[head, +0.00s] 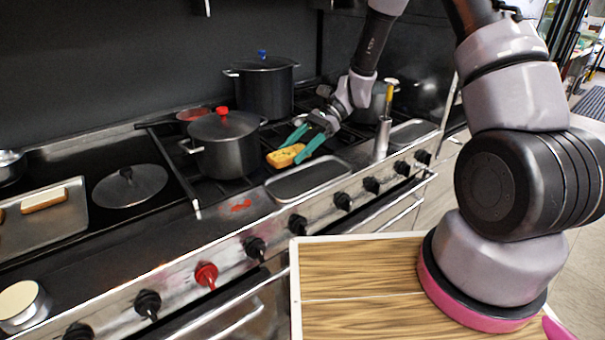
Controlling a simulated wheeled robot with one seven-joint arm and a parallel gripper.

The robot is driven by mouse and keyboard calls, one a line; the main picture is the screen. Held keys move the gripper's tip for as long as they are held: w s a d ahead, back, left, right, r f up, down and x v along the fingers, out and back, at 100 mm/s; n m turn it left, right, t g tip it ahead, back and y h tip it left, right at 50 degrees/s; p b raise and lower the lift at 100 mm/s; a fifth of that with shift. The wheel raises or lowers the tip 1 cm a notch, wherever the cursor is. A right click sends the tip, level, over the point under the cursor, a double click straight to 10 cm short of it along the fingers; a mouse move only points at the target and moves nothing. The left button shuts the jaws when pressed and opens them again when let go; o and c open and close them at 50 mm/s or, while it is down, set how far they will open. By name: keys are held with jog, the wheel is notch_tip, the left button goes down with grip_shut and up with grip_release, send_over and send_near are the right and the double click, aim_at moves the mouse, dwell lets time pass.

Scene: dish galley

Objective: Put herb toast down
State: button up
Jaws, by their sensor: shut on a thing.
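The herb toast (285,155) is a golden-yellow slice with small darker specks. My gripper (296,152) has teal fingers and is shut on the toast. It holds the toast over the stove's front area, just right of the pot with the red knob and behind a shallow grey tray (308,178). I cannot tell whether the toast touches the surface below it.
A dark pot with a red knob (225,145) stands close on the left. A taller pot with a blue knob (262,88) stands behind. A metal cylinder with utensils (382,138) is on the right. A tray with bread (45,215) and a round lid (130,186) lie at left.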

aim_at(297, 183)
notch_tip(297, 183, down, 8)
jog(key=shift+r, duration=0.1)
dwell(0.4)
jog(key=o, duration=1.2)
jog(key=shift+f, duration=0.2)
jog(key=shift+w+d+r, duration=0.1)
jog(key=shift+d+r, duration=0.05)
jog(key=shift+r, duration=0.1)
jog(key=v, duration=0.7)
